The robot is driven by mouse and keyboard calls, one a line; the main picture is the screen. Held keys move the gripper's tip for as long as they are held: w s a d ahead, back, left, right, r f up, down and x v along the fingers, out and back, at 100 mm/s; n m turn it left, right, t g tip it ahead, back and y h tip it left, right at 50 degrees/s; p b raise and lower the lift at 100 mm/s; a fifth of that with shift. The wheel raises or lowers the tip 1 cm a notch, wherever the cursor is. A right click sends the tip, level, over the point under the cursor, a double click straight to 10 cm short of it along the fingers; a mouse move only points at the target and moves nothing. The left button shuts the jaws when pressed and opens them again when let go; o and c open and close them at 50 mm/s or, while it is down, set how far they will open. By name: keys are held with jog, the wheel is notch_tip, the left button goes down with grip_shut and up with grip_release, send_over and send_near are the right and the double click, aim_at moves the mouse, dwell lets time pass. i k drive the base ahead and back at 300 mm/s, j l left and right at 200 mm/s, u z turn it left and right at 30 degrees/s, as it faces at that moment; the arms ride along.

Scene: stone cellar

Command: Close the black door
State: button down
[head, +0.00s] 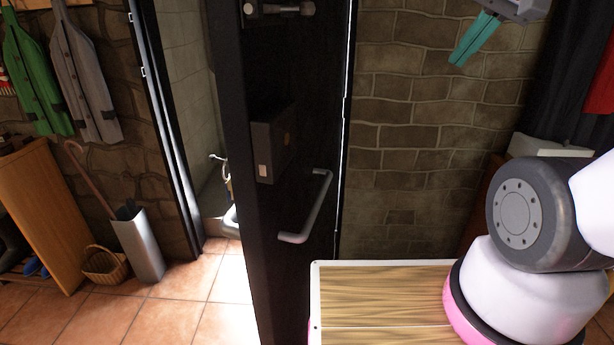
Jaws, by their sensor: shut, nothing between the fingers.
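The black door (291,215) stands open in the middle of the head view, with its narrow edge towards me. A grey bar handle (318,206) and a dark box (272,147) are on its right face. The doorway's frame (166,130) is to the left, with light coming through. My gripper (462,60), with teal fingers, is at the upper right, in front of the stone wall. It is shut and empty, well apart from the door.
A wooden cabinet (45,215), a wicker basket (103,264) and an umbrella stand (138,245) are left of the doorway. Coats (85,75) hang above them. Tiled floor (180,310) is clear before the opening. A stone wall (420,150) lies right of the door.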

aim_at(276, 75)
jog(key=l+u, duration=0.2)
jog(key=u, duration=0.2)
jog(key=k+l+u, duration=0.25)
jog(key=l, duration=0.15)
jog(key=l+u, duration=0.3)
jog(key=l, duration=0.15)
jog(key=k+l+u, duration=0.25)
